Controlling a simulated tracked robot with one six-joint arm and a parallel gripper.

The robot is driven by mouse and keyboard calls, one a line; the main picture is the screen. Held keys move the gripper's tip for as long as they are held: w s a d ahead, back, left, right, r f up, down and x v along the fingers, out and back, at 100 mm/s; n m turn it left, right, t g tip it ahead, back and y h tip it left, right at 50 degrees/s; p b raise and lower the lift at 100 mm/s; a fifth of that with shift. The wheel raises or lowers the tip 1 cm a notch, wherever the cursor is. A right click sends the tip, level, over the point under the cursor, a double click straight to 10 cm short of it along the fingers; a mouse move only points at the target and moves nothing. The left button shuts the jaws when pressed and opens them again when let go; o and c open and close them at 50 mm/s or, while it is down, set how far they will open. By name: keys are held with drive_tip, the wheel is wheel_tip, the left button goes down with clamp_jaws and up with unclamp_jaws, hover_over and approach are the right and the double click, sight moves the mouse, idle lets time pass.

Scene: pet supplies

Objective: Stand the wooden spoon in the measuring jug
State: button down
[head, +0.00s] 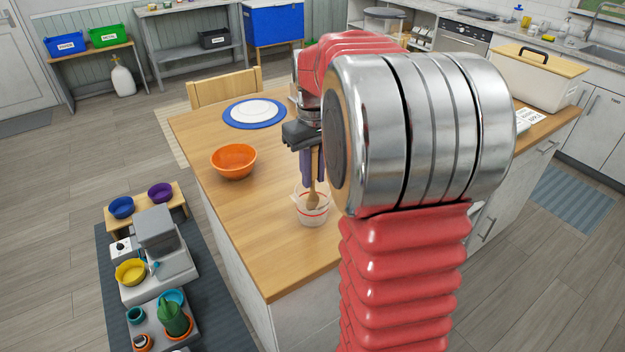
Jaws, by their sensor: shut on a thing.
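The wooden spoon (313,200) hangs close to upright below my gripper (313,172), its broad end down. My gripper's purple fingers point down and are shut on the spoon's upper part, which they mostly hide. The clear measuring jug (312,218) with red marks stands upright on the wooden worktop near its front edge. The spoon's broad end overlaps the jug's upper part in the head view and looks to be inside its rim. I cannot tell whether it touches the jug's wall or bottom.
An orange bowl (233,161) sits left of the jug on the worktop (265,225). A white plate on a blue mat (281,112) lies behind. A large box with a wooden lid (535,72) stands at far right. My arm hides the worktop's middle right.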

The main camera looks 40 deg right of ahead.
drive_tip(key=shift+f, duration=1.05)
drive_tip(key=c, duration=1.5)
unclamp_jaws()
drive_tip(key=shift+c, duration=0.2)
wheel_tip(320, 180, up, 12)
drive_tip(key=shift+f, duration=0.15)
drive_tip(key=shift+r, duration=0.2)
